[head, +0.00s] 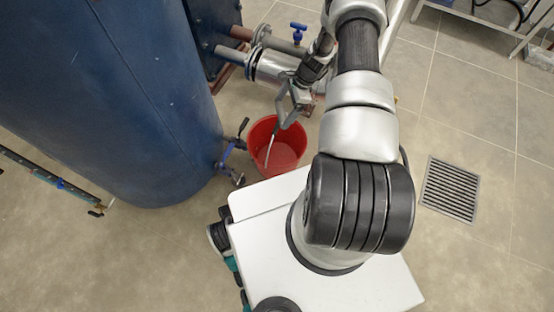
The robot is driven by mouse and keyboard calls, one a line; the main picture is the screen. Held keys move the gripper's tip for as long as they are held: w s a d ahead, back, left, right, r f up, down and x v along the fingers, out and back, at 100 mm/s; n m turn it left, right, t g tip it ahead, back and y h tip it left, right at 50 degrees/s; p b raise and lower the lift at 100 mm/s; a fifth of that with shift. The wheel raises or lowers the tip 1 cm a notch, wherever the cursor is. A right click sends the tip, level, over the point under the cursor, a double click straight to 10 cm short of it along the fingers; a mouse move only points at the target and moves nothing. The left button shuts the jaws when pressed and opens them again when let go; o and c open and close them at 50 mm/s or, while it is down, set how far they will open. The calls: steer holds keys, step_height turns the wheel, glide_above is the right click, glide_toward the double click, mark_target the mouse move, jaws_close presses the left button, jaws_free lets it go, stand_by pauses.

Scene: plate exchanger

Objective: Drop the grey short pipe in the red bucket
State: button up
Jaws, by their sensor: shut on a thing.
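The red bucket (292,172) stands on the floor beside the blue tank, beyond my white base. My gripper (281,122) is over the far part of the bucket's opening and points down. It is shut on a thin light grey rod, which looks like the grey short pipe (268,150). The pipe hangs down at a slight tilt across the bucket's opening in the picture. I cannot tell whether its lower end is inside the bucket or above it. My arm and gripper hide part of the area behind the bucket.
Metal piping (272,66) with another blue valve (298,33) lies behind. A floor drain grate (451,189) is at the right, with clear tiled floor around it.

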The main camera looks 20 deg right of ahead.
steer(key=shift+f, duration=0.6)
steer(key=o, duration=1.2)
steer(key=shift+r, duration=0.1)
steer(key=p+v, duration=0.3)
steer(key=v, duration=1.4)
steer(key=shift+r+p, duration=0.2)
steer(key=shift+p, duration=0.1)
steer(key=shift+w, duration=0.1)
